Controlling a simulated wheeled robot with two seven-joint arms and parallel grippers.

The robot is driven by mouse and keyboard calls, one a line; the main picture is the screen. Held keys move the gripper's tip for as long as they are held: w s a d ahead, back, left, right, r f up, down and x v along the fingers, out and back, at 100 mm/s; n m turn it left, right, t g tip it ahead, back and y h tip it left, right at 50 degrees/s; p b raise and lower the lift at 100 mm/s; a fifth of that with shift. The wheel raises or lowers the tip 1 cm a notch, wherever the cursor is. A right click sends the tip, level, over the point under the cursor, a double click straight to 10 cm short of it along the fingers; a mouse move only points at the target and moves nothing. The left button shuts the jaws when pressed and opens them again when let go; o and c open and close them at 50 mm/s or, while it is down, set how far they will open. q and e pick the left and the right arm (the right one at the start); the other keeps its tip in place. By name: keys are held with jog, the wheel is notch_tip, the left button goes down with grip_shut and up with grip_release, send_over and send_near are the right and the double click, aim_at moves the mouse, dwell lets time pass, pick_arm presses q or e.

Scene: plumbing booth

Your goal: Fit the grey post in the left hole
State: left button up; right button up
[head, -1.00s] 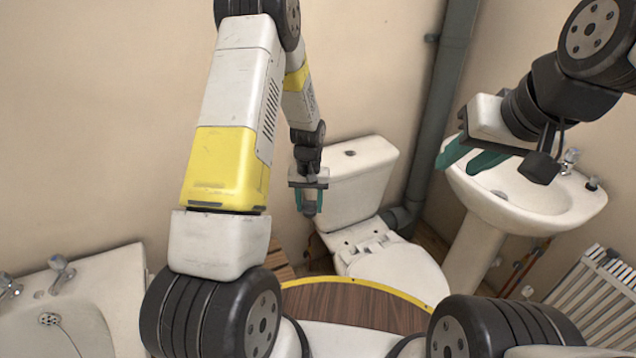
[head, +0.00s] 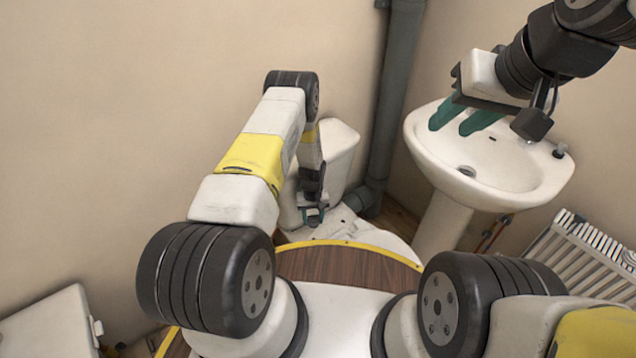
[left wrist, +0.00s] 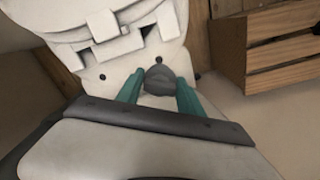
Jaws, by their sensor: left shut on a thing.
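My left gripper (head: 313,218) is low over the back of the white toilet pan (head: 352,229). In the left wrist view its teal fingers (left wrist: 160,92) are shut on the grey post (left wrist: 160,80), whose rounded end shows between them. My right gripper (head: 466,120) is open and empty, in front of the basin.
The white cistern (head: 340,160) stands close behind my left gripper. A grey pipe (head: 385,110) runs up the wall. The basin (head: 510,185) and a radiator (head: 590,255) are on the right. A wooden crate (left wrist: 268,50) stands beside the pan in the left wrist view.

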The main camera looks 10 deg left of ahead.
pick_arm(q)
jog(key=shift+w+d+f, duration=0.1)
jog(key=shift+f, duration=4.95)
jog(key=shift+f, duration=0.15)
jog(key=o, duration=1.5)
notch_tip(320, 180, up, 8)
jog(key=shift+f, duration=0.1)
